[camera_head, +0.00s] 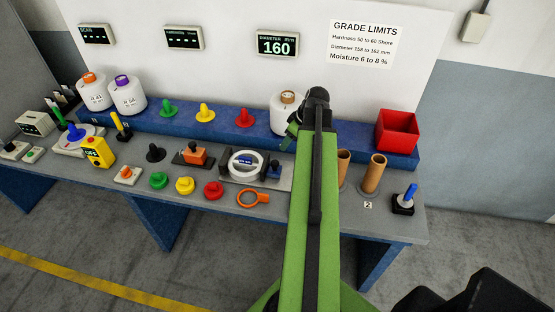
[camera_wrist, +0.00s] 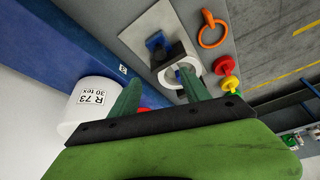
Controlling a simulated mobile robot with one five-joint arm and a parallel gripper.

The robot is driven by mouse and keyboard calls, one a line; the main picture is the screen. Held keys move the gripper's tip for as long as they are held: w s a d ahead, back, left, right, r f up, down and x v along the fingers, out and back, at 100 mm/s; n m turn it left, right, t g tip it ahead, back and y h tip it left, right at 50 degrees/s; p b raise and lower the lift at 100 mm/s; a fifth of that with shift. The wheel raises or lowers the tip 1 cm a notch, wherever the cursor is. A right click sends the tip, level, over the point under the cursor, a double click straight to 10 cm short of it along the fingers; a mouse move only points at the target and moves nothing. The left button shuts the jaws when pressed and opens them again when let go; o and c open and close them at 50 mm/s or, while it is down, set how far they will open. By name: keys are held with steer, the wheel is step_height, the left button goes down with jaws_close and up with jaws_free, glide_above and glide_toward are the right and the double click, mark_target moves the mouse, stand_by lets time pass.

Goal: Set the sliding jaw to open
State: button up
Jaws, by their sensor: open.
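The sliding jaw, seen as a small blue block (camera_head: 273,171), sits at the right of a white ring-shaped fixture (camera_head: 233,173) on a grey plate on the bench. In the wrist view the blue block (camera_wrist: 155,42) stands on the pale plate (camera_wrist: 132,33), with the white ring (camera_wrist: 190,66) beyond it. I cannot tell how far the jaw is slid. My gripper (camera_head: 293,130) is over the back of the bench, right of the fixture. In the wrist view my gripper's green fingers (camera_wrist: 160,88) are spread apart and empty, the right one overlapping the ring in the picture.
A white bobbin (camera_head: 282,118) stands on the blue shelf close to my gripper; it also shows in the wrist view (camera_wrist: 90,105). An orange ring (camera_head: 252,198) lies in front. A display (camera_head: 277,45) reads 160.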

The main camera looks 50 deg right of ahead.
mark_target(275, 162)
steer(key=b+x, duration=0.7)
steer(key=x, duration=0.1)
steer(key=b+x, duration=0.7)
steer(key=x, duration=0.1)
steer(key=shift+s+d+f, duration=0.1)
steer(key=shift+s, duration=0.1)
steer(key=shift+w+f+b, duration=0.25)
steer(key=shift+f+b, duration=0.1)
steer(key=shift+b, duration=0.05)
steer(key=shift+r, duration=0.1)
steer(key=shift+c, duration=0.4)
jaws_close()
